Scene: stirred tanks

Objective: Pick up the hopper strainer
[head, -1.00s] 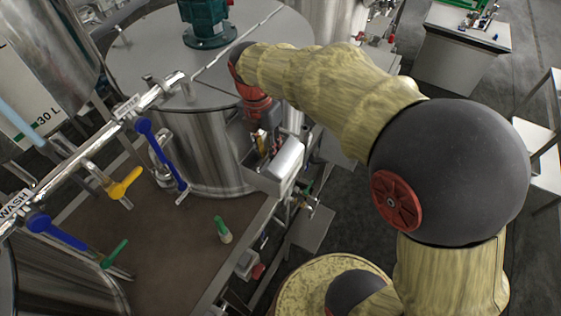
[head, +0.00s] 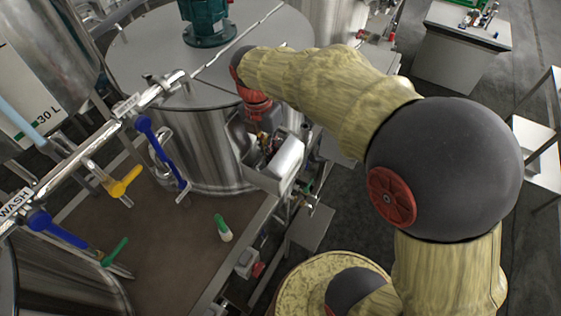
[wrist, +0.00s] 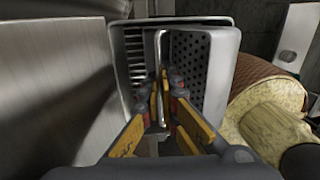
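The hopper (head: 268,183) is a small metal box on the side of the large tank in the head view. In the wrist view (wrist: 218,38) it faces me. A perforated metal sheet, which looks like the hopper strainer (wrist: 190,55), shows inside it on the right. A bright upright metal strip (wrist: 158,50) runs down the middle. My gripper (wrist: 166,88) has its yellow-sided fingers apart, with the strip's lower part showing between them. I cannot tell whether either finger touches it. In the head view my gripper (head: 264,145) is at the hopper, partly hidden.
The steel tank (head: 205,150) with a green motor (head: 207,22) stands beside the hopper. Pipes with blue and yellow valve handles (head: 123,183) are at left. A slotted face (wrist: 137,55) lies left of the strip.

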